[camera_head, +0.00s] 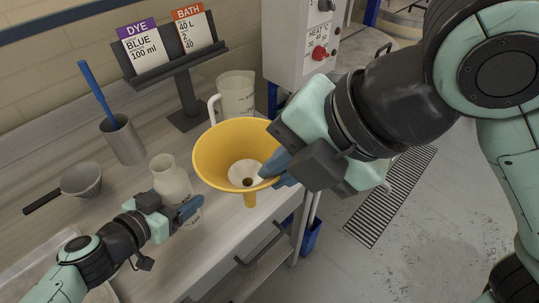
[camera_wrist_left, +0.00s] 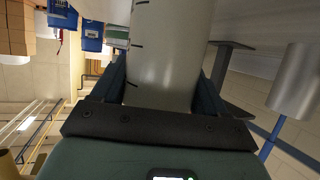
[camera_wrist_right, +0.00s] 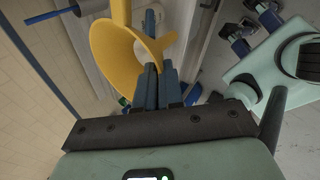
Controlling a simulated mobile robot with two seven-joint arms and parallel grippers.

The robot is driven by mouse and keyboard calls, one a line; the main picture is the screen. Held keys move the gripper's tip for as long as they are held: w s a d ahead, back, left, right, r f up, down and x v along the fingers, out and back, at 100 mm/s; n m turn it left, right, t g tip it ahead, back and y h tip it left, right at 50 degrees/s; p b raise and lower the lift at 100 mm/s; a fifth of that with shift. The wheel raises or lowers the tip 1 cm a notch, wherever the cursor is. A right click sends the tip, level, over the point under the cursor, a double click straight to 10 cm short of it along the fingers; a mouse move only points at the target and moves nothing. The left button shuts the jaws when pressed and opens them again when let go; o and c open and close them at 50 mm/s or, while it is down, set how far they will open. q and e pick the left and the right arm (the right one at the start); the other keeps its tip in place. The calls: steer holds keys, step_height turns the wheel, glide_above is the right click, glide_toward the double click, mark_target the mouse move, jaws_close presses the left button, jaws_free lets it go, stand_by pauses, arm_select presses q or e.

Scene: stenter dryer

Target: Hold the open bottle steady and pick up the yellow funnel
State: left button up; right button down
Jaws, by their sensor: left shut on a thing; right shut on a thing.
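The open bottle (camera_head: 171,181), pale and translucent, stands upright on the bench. My left gripper (camera_head: 188,208) is shut around its body; in the left wrist view the bottle (camera_wrist_left: 168,55) fills the space between the fingers. The yellow funnel (camera_head: 212,158) is in the air to the right of the bottle, its mouth tilted toward the head camera and its spout down. My right gripper (camera_head: 277,167) is shut on the funnel's right rim. The right wrist view shows the funnel (camera_wrist_right: 108,55) at the fingertips.
A measuring jug (camera_head: 236,96) stands behind the funnel. A metal cup (camera_head: 122,140) with a blue stick and a strainer-like scoop (camera_head: 81,180) stand at left. A card stand (camera_head: 186,110) is at the back. A control box (camera_head: 300,45) with a red knob is behind right.

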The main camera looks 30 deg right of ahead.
arm_select(q)
steer(key=o, duration=1.2)
steer(key=shift+o, duration=0.2)
steer(key=v, duration=1.2)
steer(key=shift+s+f, duration=0.1)
steer(key=shift+s, duration=0.05)
